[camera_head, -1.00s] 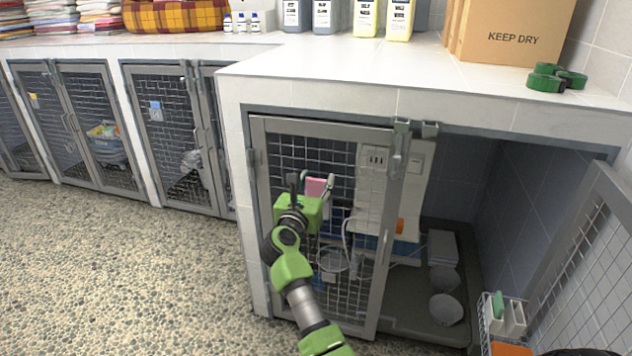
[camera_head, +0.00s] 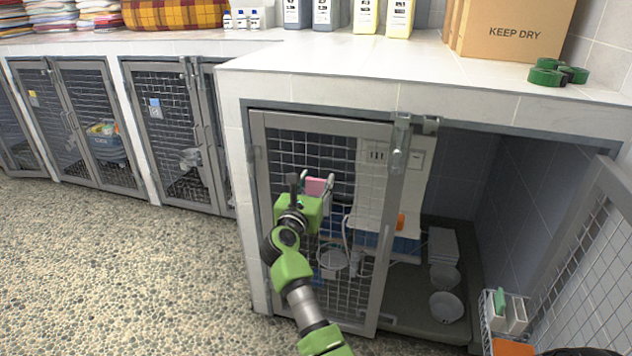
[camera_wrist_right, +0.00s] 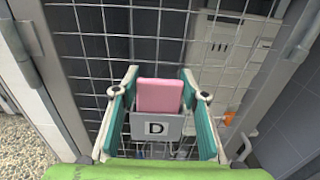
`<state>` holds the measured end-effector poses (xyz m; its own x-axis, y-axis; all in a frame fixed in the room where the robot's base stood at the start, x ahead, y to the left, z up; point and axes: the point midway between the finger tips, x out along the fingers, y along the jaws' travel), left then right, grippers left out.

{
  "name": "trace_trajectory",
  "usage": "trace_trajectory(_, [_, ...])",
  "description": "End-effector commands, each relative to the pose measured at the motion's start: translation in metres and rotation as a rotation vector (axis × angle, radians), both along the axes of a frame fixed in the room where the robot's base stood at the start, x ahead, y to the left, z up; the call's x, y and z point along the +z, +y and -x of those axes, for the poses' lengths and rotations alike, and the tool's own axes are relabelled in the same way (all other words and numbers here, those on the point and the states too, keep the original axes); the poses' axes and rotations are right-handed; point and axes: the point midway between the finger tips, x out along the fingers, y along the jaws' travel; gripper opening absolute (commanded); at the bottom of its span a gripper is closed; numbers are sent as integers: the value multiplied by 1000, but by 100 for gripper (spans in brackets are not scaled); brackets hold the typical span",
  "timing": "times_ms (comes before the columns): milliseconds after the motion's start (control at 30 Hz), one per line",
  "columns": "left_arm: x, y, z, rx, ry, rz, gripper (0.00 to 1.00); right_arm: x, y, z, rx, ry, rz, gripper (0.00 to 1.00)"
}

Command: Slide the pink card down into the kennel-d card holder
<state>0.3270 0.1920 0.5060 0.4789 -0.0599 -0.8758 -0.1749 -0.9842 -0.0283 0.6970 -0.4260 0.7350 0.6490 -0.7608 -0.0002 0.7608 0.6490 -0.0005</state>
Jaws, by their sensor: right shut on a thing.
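The pink card (camera_head: 316,187) is upright in front of the mesh door of the near kennel. In the right wrist view the pink card (camera_wrist_right: 159,95) stands above and partly behind the grey card holder (camera_wrist_right: 157,127) marked D, its lower part hidden by the holder. My right gripper (camera_wrist_right: 160,107) has its two fingers on either side of the card and is shut on it. In the head view my right gripper (camera_head: 312,190) is at the door mesh, and the holder is mostly hidden behind it. My left gripper is not in view.
The kennel's left mesh door (camera_head: 350,290) is closed; the right door (camera_head: 585,260) stands open. Bowls (camera_head: 446,306) lie inside. A wire basket (camera_head: 492,318) hangs on the open door. The tiled counter (camera_head: 330,85) holds bottles, green tape rolls (camera_head: 546,76) and a box (camera_head: 515,35).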

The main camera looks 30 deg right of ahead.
Motion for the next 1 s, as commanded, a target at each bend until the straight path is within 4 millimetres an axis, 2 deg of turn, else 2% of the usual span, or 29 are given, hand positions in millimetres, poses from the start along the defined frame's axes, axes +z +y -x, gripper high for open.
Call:
trace_trajectory(367, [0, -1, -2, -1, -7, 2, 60, -1, 0, 0, 0, 0, 0, 22])
trace_trajectory(400, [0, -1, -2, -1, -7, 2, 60, -1, 0, 0, 0, 0, 0, 48])
trace_trajectory(467, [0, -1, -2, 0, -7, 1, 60, -1, 0, 0, 0, 0, 0, 60])
trace_trajectory(800, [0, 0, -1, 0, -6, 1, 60, 0, 0, 0, 0, -1, -1, 60])
trace_trajectory(1000, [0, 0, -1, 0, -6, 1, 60, 24, 1, 0, 0, -5, -3, 60])
